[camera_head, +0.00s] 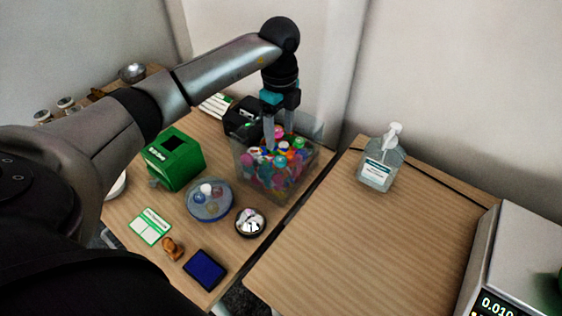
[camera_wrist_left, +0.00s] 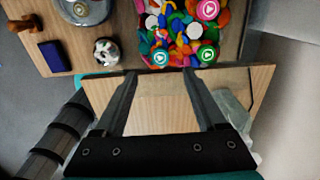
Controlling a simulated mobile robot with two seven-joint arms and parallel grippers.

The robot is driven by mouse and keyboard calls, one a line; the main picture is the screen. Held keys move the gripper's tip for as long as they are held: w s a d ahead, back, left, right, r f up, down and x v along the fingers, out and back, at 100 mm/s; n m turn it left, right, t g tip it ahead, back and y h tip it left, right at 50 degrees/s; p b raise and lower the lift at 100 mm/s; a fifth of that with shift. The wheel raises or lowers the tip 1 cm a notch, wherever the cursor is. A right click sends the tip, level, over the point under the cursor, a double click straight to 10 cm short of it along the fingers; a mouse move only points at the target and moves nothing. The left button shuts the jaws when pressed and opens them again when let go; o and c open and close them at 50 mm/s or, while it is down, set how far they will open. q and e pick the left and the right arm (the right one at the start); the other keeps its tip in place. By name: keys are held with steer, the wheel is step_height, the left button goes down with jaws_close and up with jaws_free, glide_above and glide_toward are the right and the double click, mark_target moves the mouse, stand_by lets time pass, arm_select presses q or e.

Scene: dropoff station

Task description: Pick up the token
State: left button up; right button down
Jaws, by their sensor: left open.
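A clear bin (camera_head: 243,168) holds many small coloured pieces. In the left wrist view, round discs with a white triangle mark lie among them: a pink one (camera_wrist_left: 207,9), a green one (camera_wrist_left: 160,57) and another green one (camera_wrist_left: 207,54). I cannot tell which disc is the token. My left gripper (camera_head: 277,144) points down over the bin; its fingers partly cover the pieces in the head view. Its open fingertips (camera_wrist_left: 160,73) also show in the wrist view, near the bin's edge, with nothing between them. My right gripper is not in view.
A green box (camera_head: 174,160), a round clear-lidded container (camera_head: 209,207), a small round bowl (camera_head: 250,222), a wooden stamp (camera_head: 172,249) and a blue pad (camera_head: 205,269) share the table. A sanitizer bottle (camera_head: 380,168) stands on the right table, which is mostly clear.

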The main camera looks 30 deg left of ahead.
mark_target(280, 159)
arm_select(q)
step_height(280, 159, down, 8)
steer(key=shift+d+f+b, duration=0.1)
steer(key=shift+b, duration=0.65)
jaws_close()
